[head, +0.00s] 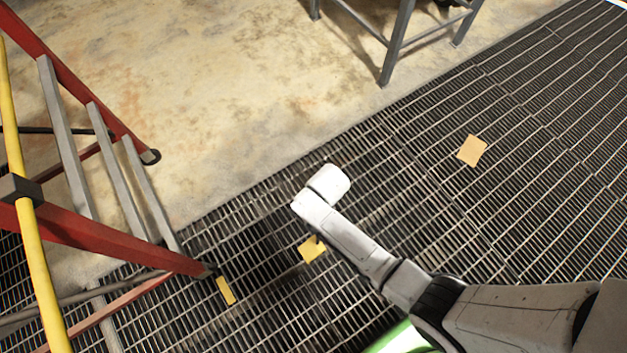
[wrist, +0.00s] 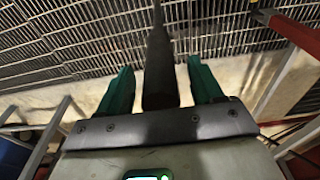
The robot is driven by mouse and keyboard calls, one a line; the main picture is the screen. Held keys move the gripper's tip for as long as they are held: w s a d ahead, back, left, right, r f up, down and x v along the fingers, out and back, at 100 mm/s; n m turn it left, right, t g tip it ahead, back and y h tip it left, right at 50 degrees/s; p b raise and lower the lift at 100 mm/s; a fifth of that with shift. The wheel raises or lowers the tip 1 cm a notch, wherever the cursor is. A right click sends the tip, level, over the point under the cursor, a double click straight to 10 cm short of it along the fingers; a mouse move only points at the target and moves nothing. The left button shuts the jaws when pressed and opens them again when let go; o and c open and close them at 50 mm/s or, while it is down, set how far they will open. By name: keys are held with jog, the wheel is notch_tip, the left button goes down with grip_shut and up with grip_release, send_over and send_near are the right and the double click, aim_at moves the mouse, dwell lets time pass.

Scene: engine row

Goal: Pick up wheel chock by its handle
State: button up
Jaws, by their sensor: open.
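My gripper (wrist: 160,66) shows in the wrist view with two green fingers spread apart. A dark, tapering bar with a thin tip lies between them in the picture. I cannot tell whether it is part of my gripper or a handle, and neither finger visibly touches it. No wheel chock can be made out with certainty in either view. In the head view my white arm reaches in from the lower right over the grating, and its fingers are hidden.
The metal grating (head: 400,200) borders a stained concrete floor (head: 220,80). A red ladder (head: 110,235) with a yellow pole (head: 30,250) stands left. A grey metal stand (head: 396,45) is at the top. Flat yellow pieces (head: 312,249) and a tan piece (head: 472,150) lie on the grating.

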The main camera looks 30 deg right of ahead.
jog(key=shift+c, duration=0.3)
grip_shut()
dwell(0.4)
dwell(0.6)
jog(key=shift+w+r, duration=0.1)
jog(key=shift+w, duration=0.1)
